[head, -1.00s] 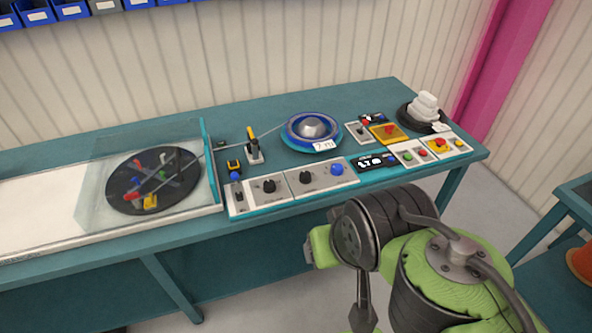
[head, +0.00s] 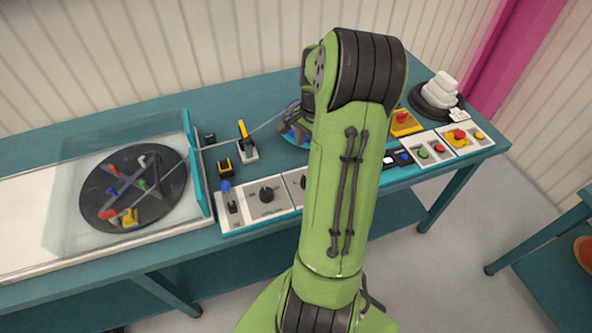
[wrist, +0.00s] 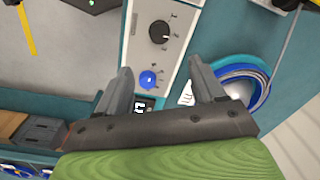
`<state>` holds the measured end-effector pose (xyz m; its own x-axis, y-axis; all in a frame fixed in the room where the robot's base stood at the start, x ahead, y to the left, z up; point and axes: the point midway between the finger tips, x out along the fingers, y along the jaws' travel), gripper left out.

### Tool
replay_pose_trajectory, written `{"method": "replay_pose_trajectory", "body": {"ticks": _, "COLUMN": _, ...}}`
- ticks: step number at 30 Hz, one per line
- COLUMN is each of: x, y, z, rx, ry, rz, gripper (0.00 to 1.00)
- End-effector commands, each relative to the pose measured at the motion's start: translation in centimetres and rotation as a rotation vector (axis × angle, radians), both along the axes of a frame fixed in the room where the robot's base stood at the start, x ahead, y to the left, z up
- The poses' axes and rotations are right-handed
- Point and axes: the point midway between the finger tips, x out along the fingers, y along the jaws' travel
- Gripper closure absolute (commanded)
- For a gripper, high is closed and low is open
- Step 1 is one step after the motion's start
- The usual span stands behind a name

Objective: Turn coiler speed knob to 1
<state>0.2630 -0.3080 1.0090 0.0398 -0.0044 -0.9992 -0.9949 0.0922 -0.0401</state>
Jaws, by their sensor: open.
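Two black dial knobs are on the grey-white panels along the bench front. In the head view, one black knob (head: 266,195) is in full view; the other (head: 303,182) is partly hidden by my arm. In the wrist view, a black knob (wrist: 160,32) with a printed scale sits above a blue knob (wrist: 148,80) on one panel. Labels are too small to tell which is the coiler speed knob, and I cannot read the setting. My gripper (wrist: 160,68) is open and empty, its fingers either side of the blue knob in the picture. The head view hides it behind my arm.
A clear-sided case around a black disc (head: 103,201) stands at the left. A yellow-handled lever (head: 245,140) rises behind the panels. A blue-rimmed reel (wrist: 240,85) is beside my gripper.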

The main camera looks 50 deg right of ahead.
Motion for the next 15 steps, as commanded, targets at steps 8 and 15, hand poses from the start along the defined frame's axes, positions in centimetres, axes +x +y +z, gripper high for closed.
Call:
{"method": "replay_pose_trajectory", "body": {"ticks": 8, "x": 0.2, "y": 0.2, "z": -7.4, "rx": 0.006, "ry": 0.004, "rz": 0.004, "gripper": 0.32}}
{"method": "replay_pose_trajectory", "body": {"ticks": 15, "x": 0.5, "y": 0.1, "z": -12.7, "rx": 0.003, "ry": 0.002, "rz": 0.005, "gripper": 0.32}}
